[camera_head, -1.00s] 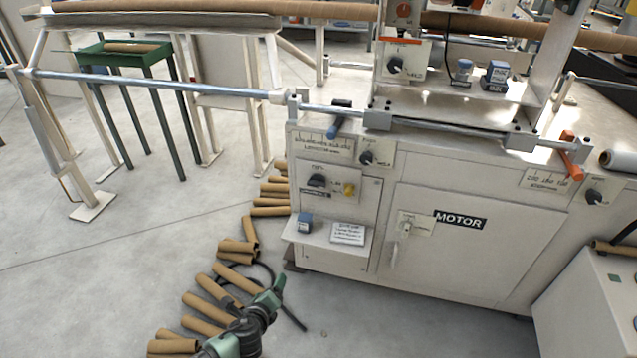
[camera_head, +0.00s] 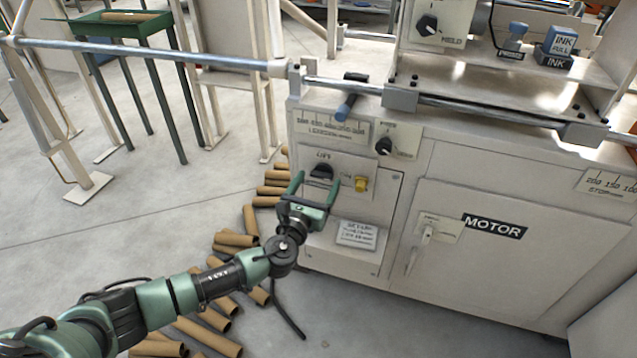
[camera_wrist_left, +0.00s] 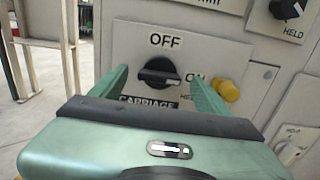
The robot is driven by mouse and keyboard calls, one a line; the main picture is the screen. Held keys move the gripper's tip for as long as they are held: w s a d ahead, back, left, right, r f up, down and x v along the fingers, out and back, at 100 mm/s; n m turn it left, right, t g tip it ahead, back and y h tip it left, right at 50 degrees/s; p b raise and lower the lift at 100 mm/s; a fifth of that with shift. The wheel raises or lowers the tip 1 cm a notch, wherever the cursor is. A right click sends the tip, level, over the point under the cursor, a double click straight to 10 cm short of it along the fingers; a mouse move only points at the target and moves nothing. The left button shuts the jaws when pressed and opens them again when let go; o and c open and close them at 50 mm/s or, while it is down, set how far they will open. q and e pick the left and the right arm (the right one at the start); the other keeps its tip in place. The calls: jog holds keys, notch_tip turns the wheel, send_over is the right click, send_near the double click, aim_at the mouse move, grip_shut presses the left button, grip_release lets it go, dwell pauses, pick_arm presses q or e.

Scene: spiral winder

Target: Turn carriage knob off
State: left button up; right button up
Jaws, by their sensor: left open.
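The carriage knob (camera_head: 321,172) is a black rotary knob on the light panel at the machine's left front. It also shows in the left wrist view (camera_wrist_left: 158,73), below an "OFF" label and above a "CARRIAGE" label; an "ON" label is at its right. Its grip bar lies roughly sideways, with a pale mark at the right end, toward "ON". My left gripper (camera_head: 316,180) is open in front of the panel, its two green fingers on either side of the knob. They look apart from it. The right gripper is not in view.
A yellow knob (camera_head: 361,184) sits just right of the right finger. Another black knob (camera_head: 384,146) is above right. A blue-handled lever (camera_head: 345,107) sticks out above. A small shelf with a white sign (camera_head: 357,235) is below. Cardboard tubes (camera_head: 235,239) lie on the floor.

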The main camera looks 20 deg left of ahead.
pick_arm(q)
jog(key=shift+w, duration=0.6)
jog(key=shift+c, duration=0.3)
jog(key=c, duration=1.3)
